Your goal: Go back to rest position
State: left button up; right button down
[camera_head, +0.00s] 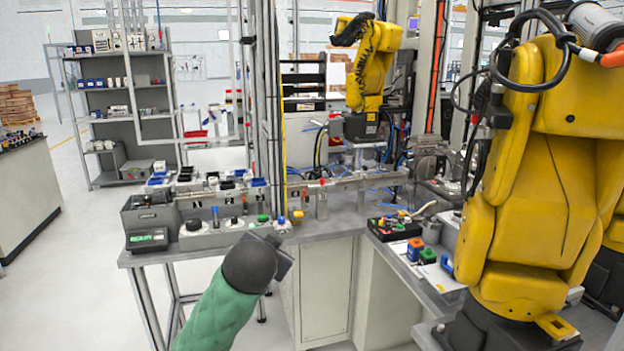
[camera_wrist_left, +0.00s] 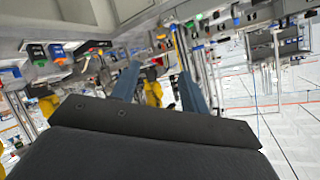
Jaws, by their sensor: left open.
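My left arm rises from the bottom of the head view with a green sleeve and a dark grey wrist. My left gripper (camera_head: 282,256) is partly hidden behind that wrist, in front of the workbench (camera_head: 330,236). In the left wrist view my left gripper (camera_wrist_left: 158,80) shows two blue-grey fingers standing apart with nothing held between them. My right arm and gripper are not in view.
A large yellow robot arm (camera_head: 548,170) stands close on the right. A smaller yellow arm (camera_head: 372,65) stands behind the bench. A grey device (camera_head: 148,222) and several small parts sit along the bench. Open floor (camera_head: 75,270) lies at left.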

pick_arm(q)
jog(key=s+a+f+n+g+h+p, duration=0.1)
jog(key=s+a+f+n+g, duration=0.15)
jog(key=s+f, duration=1)
jog(key=s+a+f+n+g, duration=0.1)
jog(key=s+a+f+g, duration=0.25)
jog(key=s+f, duration=0.85)
jog(key=s+d+f+g, duration=0.1)
jog(key=s+f+g, duration=0.3)
jog(key=s+f, duration=1.1)
jog(key=shift+s+f+n+g+p, duration=0.3)
jog(key=shift+s+n+g+p, duration=0.15)
jog(key=shift+s, duration=0.6)
